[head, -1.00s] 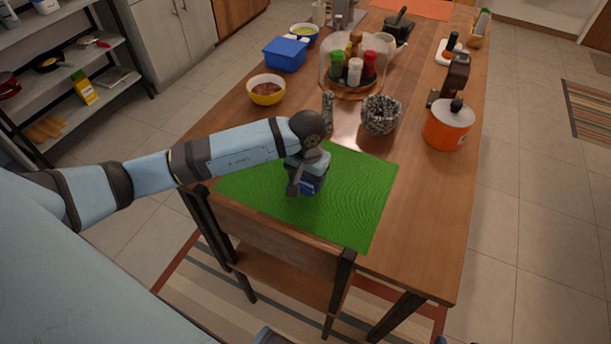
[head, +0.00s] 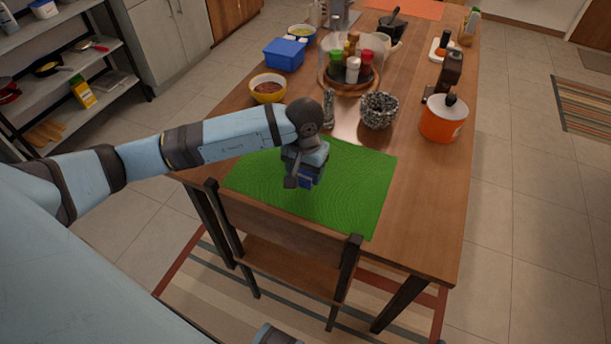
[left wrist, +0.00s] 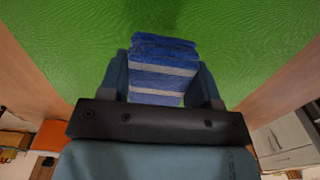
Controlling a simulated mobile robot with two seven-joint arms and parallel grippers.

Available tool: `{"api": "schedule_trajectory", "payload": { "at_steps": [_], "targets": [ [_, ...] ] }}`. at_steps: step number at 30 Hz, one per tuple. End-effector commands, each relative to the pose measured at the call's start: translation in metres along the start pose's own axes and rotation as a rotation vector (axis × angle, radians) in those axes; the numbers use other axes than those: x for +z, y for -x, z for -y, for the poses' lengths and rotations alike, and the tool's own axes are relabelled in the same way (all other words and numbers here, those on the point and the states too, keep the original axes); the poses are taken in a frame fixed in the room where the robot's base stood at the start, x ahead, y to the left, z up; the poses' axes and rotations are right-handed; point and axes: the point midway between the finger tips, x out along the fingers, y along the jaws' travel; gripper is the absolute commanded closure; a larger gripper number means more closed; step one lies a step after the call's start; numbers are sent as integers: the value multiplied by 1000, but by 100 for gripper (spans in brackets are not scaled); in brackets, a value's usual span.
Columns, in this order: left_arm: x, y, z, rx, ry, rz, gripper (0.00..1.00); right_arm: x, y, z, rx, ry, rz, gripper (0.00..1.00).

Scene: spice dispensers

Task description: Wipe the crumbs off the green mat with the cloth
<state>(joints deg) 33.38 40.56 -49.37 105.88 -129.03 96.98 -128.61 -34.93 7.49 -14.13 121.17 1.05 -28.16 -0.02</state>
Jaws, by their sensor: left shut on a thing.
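The green mat (head: 345,200) lies on the near end of the wooden table. My left gripper (head: 304,180) is over the middle of the mat, pointing down. In the left wrist view its fingers (left wrist: 163,88) are shut on a blue cloth (left wrist: 163,68) with pale stripes. A small blue part of the cloth shows below the gripper in the head view (head: 306,182). I cannot tell whether the cloth touches the mat. No crumbs can be made out on the mat; the area under the gripper is hidden.
Beyond the mat stand a speckled mortar (head: 379,110), an orange pot (head: 443,120), a yellow bowl (head: 267,90) and a round spice tray (head: 348,84). A blue box (head: 284,54) is farther back. A chair (head: 285,246) stands against the near table edge.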

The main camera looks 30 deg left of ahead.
Motion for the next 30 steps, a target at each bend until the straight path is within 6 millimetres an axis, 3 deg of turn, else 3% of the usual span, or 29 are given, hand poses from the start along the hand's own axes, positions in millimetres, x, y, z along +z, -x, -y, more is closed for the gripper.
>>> {"api": "schedule_trajectory", "payload": {
  "at_steps": [12,30],
  "targets": [
    [-4,35,4,-1,19,0,68,-3,4,0,2,-13,16,38],
    [-5,38,4,0,18,-1,68,-1,4,-1,3,-15,19,38]
  ]
}}
